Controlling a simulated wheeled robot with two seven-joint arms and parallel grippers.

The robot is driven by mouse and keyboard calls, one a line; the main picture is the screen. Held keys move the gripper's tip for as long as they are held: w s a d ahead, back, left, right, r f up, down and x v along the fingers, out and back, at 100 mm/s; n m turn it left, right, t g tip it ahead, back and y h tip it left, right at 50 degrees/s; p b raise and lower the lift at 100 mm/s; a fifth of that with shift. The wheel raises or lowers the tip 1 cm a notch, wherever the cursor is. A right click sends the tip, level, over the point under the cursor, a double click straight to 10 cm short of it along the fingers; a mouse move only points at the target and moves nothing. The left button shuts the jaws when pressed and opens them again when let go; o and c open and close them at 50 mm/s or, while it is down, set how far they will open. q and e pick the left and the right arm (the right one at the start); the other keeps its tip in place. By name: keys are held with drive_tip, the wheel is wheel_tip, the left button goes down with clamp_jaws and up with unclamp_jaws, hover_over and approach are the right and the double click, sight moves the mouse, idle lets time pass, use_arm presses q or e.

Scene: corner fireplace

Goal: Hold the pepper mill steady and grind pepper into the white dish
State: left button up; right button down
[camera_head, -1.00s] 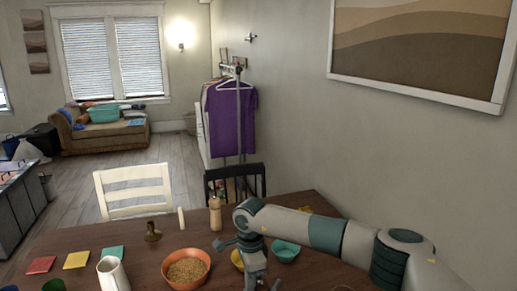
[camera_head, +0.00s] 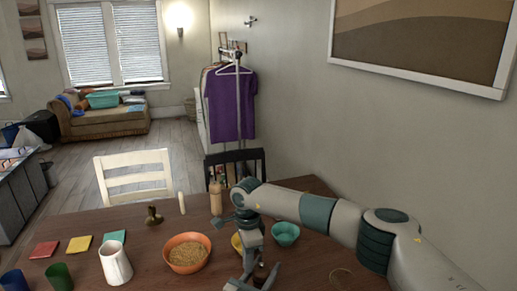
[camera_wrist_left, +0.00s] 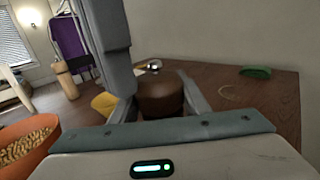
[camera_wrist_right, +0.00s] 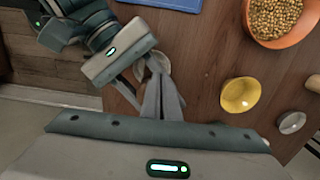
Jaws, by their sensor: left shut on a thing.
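My left gripper (camera_wrist_left: 160,105) is shut on a dark brown, round-topped cylinder (camera_wrist_left: 160,92), which looks like the pepper mill. It also shows from the side in the right wrist view (camera_wrist_right: 141,78). My right gripper (camera_wrist_right: 161,85) hangs fingers-down close beside it, its fingers close together; whether they hold anything is unclear. It shows in the head view (camera_head: 256,272). A small whitish dish (camera_wrist_right: 292,122) lies beyond the yellow bowl in the right wrist view. A pale round rim (camera_wrist_right: 156,63) is partly hidden behind my fingers. A light wood mill-like cylinder (camera_head: 216,198) stands at the table's far edge.
An orange bowl of grain (camera_head: 187,253), a yellow bowl (camera_wrist_right: 241,94) and a teal bowl (camera_head: 286,234) crowd the grippers. A white jug (camera_head: 115,263) and colored cups stand at left. A white chair (camera_head: 135,177) is behind the table. The table's right part is fairly clear.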

drive_tip(key=shift+w+d, duration=0.3)
drive_tip(key=shift+w, duration=0.25)
idle(0.4)
drive_tip(key=shift+a, duration=0.25)
drive_tip(key=shift+a, duration=0.25)
drive_tip(key=shift+s+a+r, duration=0.1)
drive_tip(key=shift+r, duration=0.05)
wheel_tip(320, 180, up, 6)
drive_tip(key=shift+f, duration=0.15)
idle(0.5)
